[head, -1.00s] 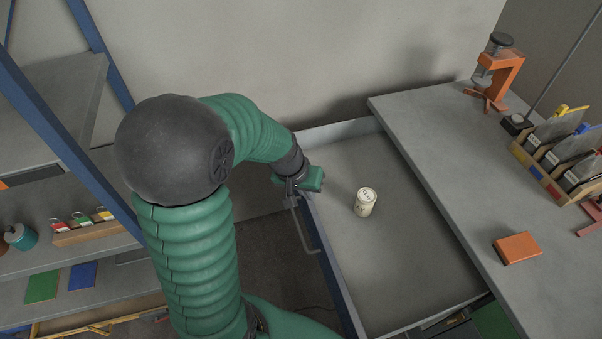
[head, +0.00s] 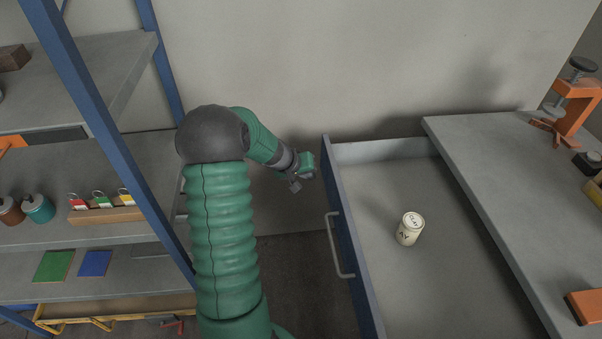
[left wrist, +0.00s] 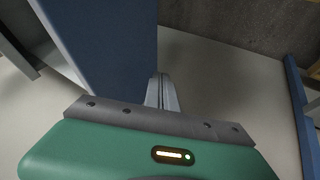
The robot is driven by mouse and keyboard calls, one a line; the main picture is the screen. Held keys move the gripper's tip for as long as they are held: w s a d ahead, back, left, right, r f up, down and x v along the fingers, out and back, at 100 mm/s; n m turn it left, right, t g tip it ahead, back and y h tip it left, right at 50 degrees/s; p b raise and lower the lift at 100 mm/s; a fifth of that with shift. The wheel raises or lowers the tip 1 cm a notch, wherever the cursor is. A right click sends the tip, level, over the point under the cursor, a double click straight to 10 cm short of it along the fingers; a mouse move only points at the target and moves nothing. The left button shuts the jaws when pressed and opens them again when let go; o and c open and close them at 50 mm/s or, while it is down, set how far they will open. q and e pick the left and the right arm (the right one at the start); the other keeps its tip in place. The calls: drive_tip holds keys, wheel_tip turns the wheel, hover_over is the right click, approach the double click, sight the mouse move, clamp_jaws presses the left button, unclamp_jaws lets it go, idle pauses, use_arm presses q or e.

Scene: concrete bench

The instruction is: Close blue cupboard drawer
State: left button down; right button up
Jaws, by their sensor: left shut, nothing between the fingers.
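The blue drawer front (head: 345,230) stands pulled out from under the grey bench top in the head view, with a grey bar handle (head: 336,246) on its outer face. The open drawer's grey floor (head: 385,280) shows, with a cream clay tin (head: 409,229) standing on it. My left gripper (head: 296,185) is shut and empty, just left of the drawer front near its far end, apart from it in the head view. In the left wrist view the shut fingers (left wrist: 162,92) point toward the blue drawer front (left wrist: 105,45). My right gripper is not in view.
The grey bench top (head: 500,190) is on the right, with an orange clamp stand (head: 572,108) and an orange block (head: 585,306). A blue-posted shelf rack (head: 100,150) stands on the left. Dark floor (head: 300,275) lies free between rack and drawer.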

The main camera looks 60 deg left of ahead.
use_arm(q)
drive_tip(key=w+d, duration=0.2)
drive_tip(key=shift+w+d+r, duration=0.1)
drive_tip(key=shift+w+r, duration=0.25)
drive_tip(key=shift+r, duration=0.05)
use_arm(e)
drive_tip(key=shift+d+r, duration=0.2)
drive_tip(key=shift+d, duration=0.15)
use_arm(q)
drive_tip(key=shift+w+a+f, duration=0.1)
drive_tip(key=shift+a+f, duration=0.05)
drive_tip(key=shift+a, duration=0.05)
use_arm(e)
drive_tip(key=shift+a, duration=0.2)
